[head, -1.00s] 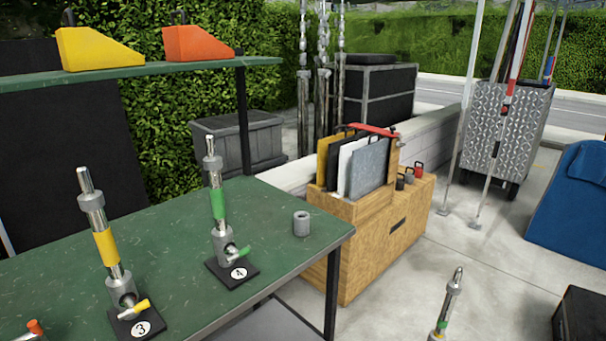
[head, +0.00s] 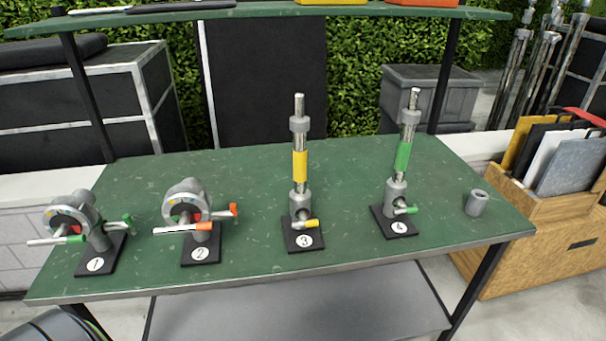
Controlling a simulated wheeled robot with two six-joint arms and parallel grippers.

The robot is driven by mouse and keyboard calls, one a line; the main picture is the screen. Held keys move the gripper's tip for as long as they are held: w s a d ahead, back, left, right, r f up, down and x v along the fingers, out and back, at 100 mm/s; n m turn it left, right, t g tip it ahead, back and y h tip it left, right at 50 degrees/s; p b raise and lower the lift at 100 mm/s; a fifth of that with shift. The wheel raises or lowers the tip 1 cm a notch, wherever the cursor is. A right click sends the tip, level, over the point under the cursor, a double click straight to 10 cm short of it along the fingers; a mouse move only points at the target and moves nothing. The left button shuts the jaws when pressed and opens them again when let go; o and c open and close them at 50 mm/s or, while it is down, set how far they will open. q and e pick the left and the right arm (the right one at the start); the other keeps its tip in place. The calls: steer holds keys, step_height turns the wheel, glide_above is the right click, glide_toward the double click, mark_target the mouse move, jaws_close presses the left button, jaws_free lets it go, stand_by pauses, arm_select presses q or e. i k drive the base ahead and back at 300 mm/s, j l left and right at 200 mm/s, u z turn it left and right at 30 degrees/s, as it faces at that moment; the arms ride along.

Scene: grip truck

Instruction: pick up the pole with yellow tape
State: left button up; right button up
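The pole with yellow tape (head: 300,167) stands upright on the black base marked 3 (head: 303,240), right of the middle of the green table (head: 250,200). It is silver, with a grey collar near its top and a yellow-tipped handle (head: 306,224) low at its base. Another upright pole with green tape (head: 403,155) stands to its right on the base marked 4 (head: 397,228). Neither of my grippers shows in the head view.
Grip heads on bases 1 (head: 72,218) and 2 (head: 187,205) stand at the left, with handles sticking out sideways. A small grey cylinder (head: 477,203) stands near the table's right end. A green shelf (head: 250,12) spans the back. A wooden crate (head: 545,235) is at the right.

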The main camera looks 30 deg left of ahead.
mark_target(300, 197)
steer(key=z, duration=1.1)
steer(key=u, duration=2.1)
